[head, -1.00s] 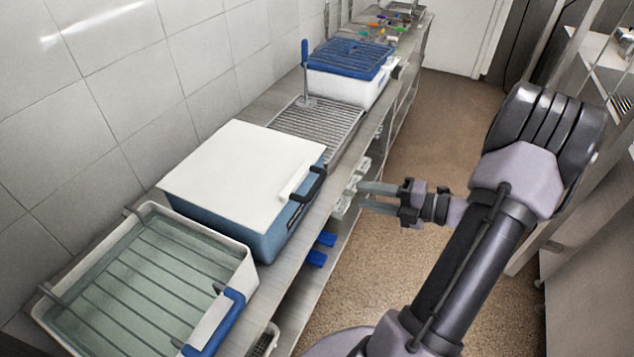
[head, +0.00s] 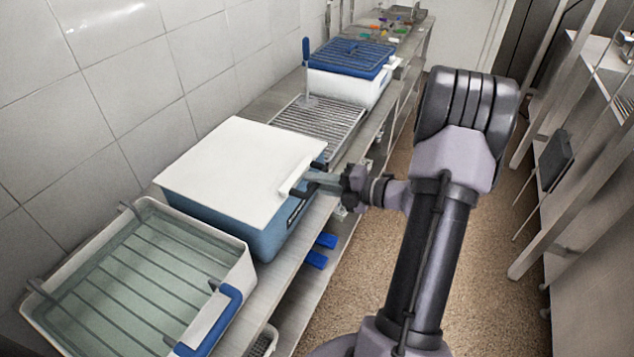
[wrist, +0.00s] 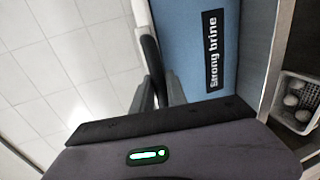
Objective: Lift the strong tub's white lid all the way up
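The strong tub is a blue box (head: 262,240) on the steel counter, labelled "Strong brine" in the wrist view (wrist: 212,50). Its flat white lid (head: 235,165) lies shut on top. A black handle (wrist: 151,55) sticks out from the lid's front edge. My gripper (head: 312,184) is at this handle, on the aisle side. In the wrist view my gripper's fingers (wrist: 158,95) stand apart, one on each side of the handle's near end. Whether they touch it cannot be told.
An open tub of greenish liquid (head: 238,300) with a blue handle stands at the near left. A wire rack (head: 325,125) and a blue-lidded white tub (head: 350,88) stand beyond. Blue things (head: 318,258) lie on the shelf below. The wall runs behind; the aisle floor is clear.

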